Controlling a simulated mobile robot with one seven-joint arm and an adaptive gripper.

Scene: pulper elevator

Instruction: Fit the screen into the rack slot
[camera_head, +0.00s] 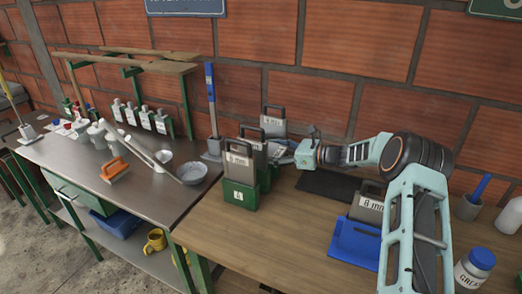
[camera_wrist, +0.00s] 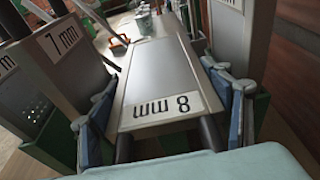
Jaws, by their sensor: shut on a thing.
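In the wrist view, my gripper (camera_wrist: 165,125) is shut on a grey screen (camera_wrist: 155,75) labelled "8 mm", with a blue-padded finger at each side. In that view the label is upside down. A screen labelled "7 mm" (camera_wrist: 55,65) stands at its left. In the head view my gripper (camera_head: 286,152) reaches in from the right, beside the grey screens, its fingers partly hidden. A front screen (camera_head: 239,160) stands in a green rack (camera_head: 239,194). Another dark-handled screen (camera_head: 260,150) is just behind it. Whether the held screen's lower edge is in a slot is hidden.
Another screen (camera_head: 272,120) stands at the back by the brick wall. A blue holder (camera_head: 352,243) with a screen (camera_head: 368,206) is right of the rack, beside my arm. A grease tub (camera_head: 474,268) is at the right edge. Bare wood (camera_head: 285,235) lies in front.

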